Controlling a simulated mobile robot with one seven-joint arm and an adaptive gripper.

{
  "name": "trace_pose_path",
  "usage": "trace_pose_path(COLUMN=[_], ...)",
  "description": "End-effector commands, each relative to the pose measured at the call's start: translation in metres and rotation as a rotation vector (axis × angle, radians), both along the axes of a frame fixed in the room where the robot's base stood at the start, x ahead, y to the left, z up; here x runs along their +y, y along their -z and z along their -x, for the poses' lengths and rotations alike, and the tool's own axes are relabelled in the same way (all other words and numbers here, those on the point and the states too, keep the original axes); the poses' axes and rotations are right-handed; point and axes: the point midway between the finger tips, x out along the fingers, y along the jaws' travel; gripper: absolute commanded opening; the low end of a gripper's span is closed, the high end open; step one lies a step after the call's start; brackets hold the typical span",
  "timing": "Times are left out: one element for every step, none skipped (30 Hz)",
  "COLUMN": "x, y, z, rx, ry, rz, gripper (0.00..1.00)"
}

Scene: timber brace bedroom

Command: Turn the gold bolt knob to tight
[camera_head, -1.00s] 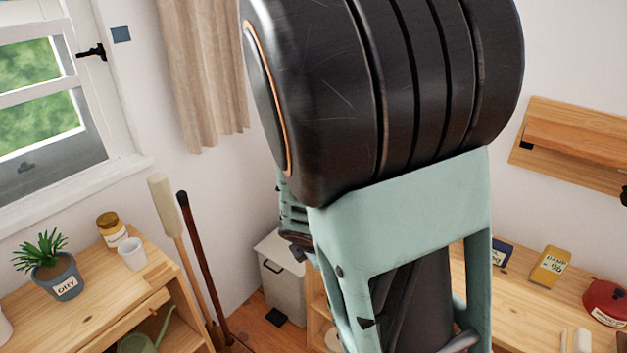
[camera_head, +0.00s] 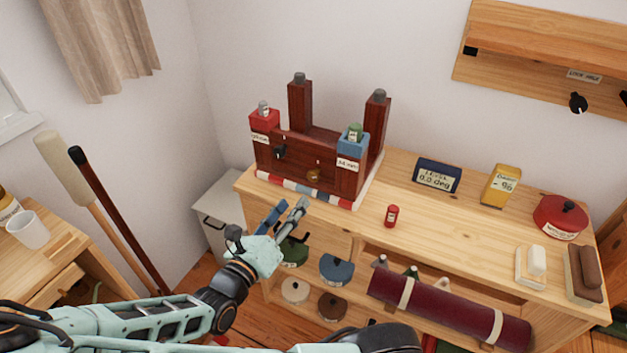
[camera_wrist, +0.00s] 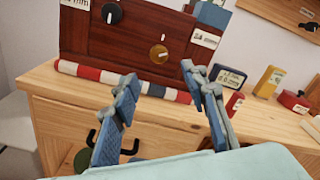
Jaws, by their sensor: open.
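The gold bolt knob (camera_head: 314,175) is a small round knob low on the right part of the dark red wooden brace frame (camera_head: 330,146). It also shows in the wrist view (camera_wrist: 158,54), with a pale mark on its face. A black knob (camera_head: 280,152) sits on the same front panel, up and to the left; the wrist view shows it too (camera_wrist: 112,13). My gripper (camera_head: 286,208) is open and empty, in front of the workbench edge and short of the frame. In the wrist view its two blue fingers (camera_wrist: 158,80) spread to either side below the gold knob, apart from it.
A small red cylinder (camera_head: 391,216) stands on the workbench (camera_head: 440,225) to the right. A display box reading about 0.0 deg (camera_head: 437,175) stands behind it. Shelves below hold several lidded pots.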

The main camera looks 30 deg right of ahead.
Motion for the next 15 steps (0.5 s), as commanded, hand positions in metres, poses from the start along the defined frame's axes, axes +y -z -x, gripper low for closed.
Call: trace_pose_path(x=[0.002,0.001,0.0,-0.002,-0.005,-0.009,-0.013,-0.017,-0.023,-0.028,-0.033,-0.039,-0.044,-0.048,-0.054], y=[0.0,0.0,-0.001,-0.001,-0.001,-0.001,-0.001,-0.001,-0.001,-0.001,-0.001,-0.001,-0.001,-0.001,-0.001], z=[-0.001,-0.002,-0.004,-0.005,-0.007,-0.01,-0.013,-0.016,-0.02,-0.024,-0.028,-0.032,-0.035,-0.039,-0.044], rx=[-0.003,-0.004,-0.005,-0.006,-0.006,-0.006,-0.006,-0.006,-0.005,-0.004,-0.006,-0.005,-0.004,-0.005,-0.005], ry=[-0.011,-0.014,-0.016,-0.015,-0.015,-0.014,-0.012,-0.012,-0.011,-0.011,-0.011,-0.01,-0.01,-0.01,-0.011], rz=[0.015,0.019,0.023,0.024,0.025,0.025,0.024,0.024,0.025,0.024,0.024,0.024,0.023,0.024,0.022], gripper=[0.41,0.41,0.41,0.41,0.41,0.41,0.41,0.41,0.41,0.41,0.41,0.41,0.41,0.41,0.41])
